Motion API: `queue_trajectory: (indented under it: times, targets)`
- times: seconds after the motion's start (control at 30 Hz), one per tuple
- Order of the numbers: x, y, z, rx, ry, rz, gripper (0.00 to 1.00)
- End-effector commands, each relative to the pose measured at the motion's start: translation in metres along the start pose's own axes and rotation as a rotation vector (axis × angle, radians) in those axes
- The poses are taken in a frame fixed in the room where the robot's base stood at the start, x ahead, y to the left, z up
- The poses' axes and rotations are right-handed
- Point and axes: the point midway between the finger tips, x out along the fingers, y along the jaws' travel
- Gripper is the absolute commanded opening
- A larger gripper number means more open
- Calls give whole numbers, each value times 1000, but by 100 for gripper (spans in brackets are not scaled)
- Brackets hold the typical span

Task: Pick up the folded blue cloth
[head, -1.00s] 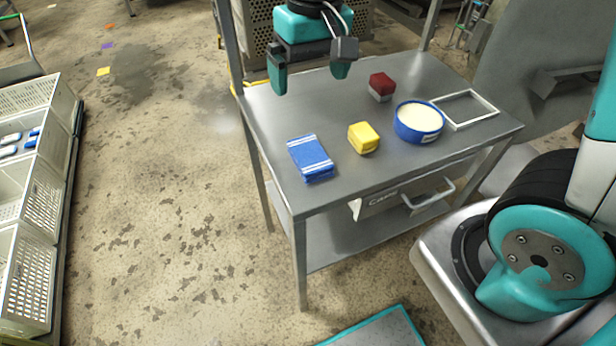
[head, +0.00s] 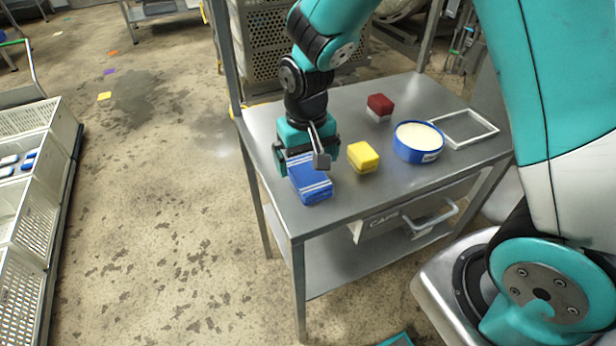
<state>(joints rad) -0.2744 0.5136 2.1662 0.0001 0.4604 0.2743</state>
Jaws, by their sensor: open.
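The folded blue cloth (head: 313,187) with white stripes lies on the metal table (head: 365,195) near its left front edge. My gripper (head: 307,168) points down over the cloth's far end. Its jaws are open, one finger on the left of the cloth and one on the right. The far part of the cloth is partly hidden by the gripper. I cannot tell whether the fingers touch the cloth.
A yellow block (head: 363,157) stands close to the right of the gripper. A blue round tub (head: 417,143), a red and white block (head: 379,107) and a white frame (head: 464,129) are farther right. A table post (head: 223,62) rises behind left. White crates (head: 40,200) stand at far left.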

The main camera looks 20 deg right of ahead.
Motion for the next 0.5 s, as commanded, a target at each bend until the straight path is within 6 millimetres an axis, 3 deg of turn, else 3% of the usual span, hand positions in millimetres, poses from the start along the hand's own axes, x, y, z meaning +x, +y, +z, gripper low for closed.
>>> queue_trajectory:
  times: [0.23, 0.5]
  targets:
    - [38, 2, 4, 0, -5, 1, 99]
    - [43, 2, 4, 0, -1, 0, 99]
